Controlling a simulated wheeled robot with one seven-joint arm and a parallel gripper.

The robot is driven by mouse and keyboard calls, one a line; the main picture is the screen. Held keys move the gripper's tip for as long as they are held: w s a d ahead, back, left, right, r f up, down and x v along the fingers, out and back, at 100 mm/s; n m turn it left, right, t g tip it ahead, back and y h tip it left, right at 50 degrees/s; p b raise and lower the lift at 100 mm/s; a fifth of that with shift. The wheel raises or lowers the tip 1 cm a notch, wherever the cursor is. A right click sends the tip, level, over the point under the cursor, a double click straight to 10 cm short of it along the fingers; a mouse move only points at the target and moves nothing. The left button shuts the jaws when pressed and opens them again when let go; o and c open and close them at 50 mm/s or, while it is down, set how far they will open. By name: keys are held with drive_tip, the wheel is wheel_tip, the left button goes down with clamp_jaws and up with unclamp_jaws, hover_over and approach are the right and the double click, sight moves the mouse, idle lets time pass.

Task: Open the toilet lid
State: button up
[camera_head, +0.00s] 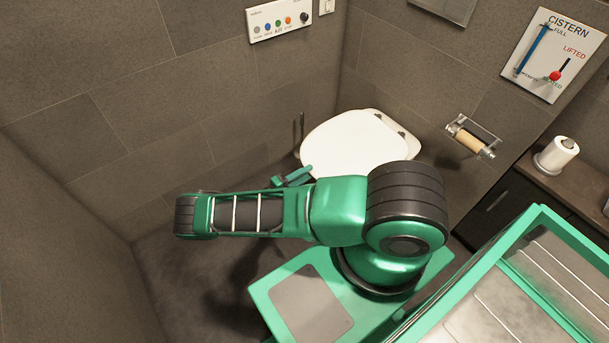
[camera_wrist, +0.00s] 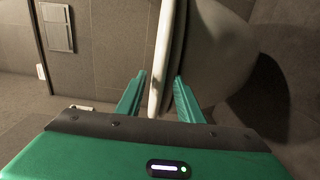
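The toilet lid (camera_head: 355,143) is white and lies down flat over the toilet in the head view. My gripper (camera_head: 294,176) is at the lid's front left edge, partly hidden behind my arm. In the wrist view, which shows the toilet turned on its side, my gripper (camera_wrist: 159,74) is open. The thin white lid (camera_wrist: 165,50) shows edge-on between its two green fingers, with visible gaps to the fingers. The darker seat rim and bowl (camera_wrist: 215,50) lie to the right of the lid. Whether either finger touches anything cannot be told.
A tiled wall (camera_head: 200,90) stands behind and left of the toilet. A paper holder (camera_head: 470,138) is on the wall to the right, near a counter with a paper roll (camera_head: 556,154). A button panel (camera_head: 280,19) and a cistern sign (camera_head: 553,55) hang above.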

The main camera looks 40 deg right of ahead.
drive_tip(key=shift+d, duration=0.2)
clamp_jaws()
drive_tip(key=shift+a, duration=0.15)
